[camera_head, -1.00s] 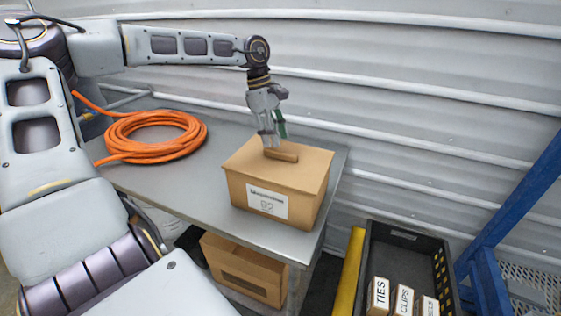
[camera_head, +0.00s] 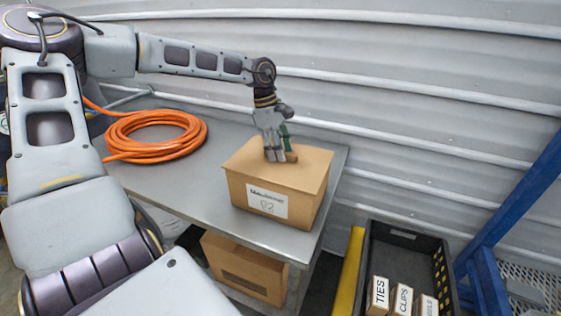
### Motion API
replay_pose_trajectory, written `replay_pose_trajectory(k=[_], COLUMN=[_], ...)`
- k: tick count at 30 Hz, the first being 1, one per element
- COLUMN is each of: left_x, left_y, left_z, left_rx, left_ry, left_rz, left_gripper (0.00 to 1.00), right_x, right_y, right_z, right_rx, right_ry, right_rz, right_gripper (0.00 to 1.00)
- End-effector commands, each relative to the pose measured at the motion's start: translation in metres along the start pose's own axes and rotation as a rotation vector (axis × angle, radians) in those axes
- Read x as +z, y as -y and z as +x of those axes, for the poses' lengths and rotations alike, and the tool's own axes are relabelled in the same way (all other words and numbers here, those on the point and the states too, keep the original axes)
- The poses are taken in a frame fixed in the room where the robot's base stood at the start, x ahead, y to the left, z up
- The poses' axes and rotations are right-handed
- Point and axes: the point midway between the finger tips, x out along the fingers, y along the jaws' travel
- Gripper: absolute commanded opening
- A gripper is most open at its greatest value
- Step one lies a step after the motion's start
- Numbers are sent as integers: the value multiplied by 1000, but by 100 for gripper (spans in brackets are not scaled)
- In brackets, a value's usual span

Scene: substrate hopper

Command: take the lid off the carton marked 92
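The brown carton (camera_head: 308,207) stands upright on the grey metal table near its right end. A white label (camera_head: 267,203) on its front bears a blurred number that I cannot read surely as 92. Its flat lid (camera_head: 245,163) is seated on top and has a small wooden bar handle (camera_head: 292,157). My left gripper (camera_head: 276,156) comes down from above, with its fingers at the handle and hiding its left part. I cannot tell if the fingers press on it. My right gripper is out of view.
A coil of orange hose (camera_head: 155,138) lies on the table (camera_head: 190,185) left of the carton. Another brown box (camera_head: 245,270) sits below the table. A black crate (camera_head: 400,240) with small labelled boxes stands at the right, near a blue frame (camera_head: 520,205). A corrugated wall rises behind.

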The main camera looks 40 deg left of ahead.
Motion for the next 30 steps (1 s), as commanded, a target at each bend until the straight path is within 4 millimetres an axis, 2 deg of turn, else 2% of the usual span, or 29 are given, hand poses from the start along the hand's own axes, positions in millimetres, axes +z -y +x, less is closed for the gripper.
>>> replay_pose_trajectory(k=[3, 12, 23, 30], left_x=[0, 0, 0, 4], left_y=[0, 0, 0, -1], left_z=[0, 0, -1, -15], left_rx=[0, 0, 1, 4], left_ry=[0, 0, 0, 1], left_rz=[0, 0, 0, 1], left_gripper=[38, 0, 0, 0], right_x=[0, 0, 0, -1], right_y=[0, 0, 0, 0], right_z=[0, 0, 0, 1], right_rx=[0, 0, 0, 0], right_ry=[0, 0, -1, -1], right_rz=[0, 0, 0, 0], right_gripper=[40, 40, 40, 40])
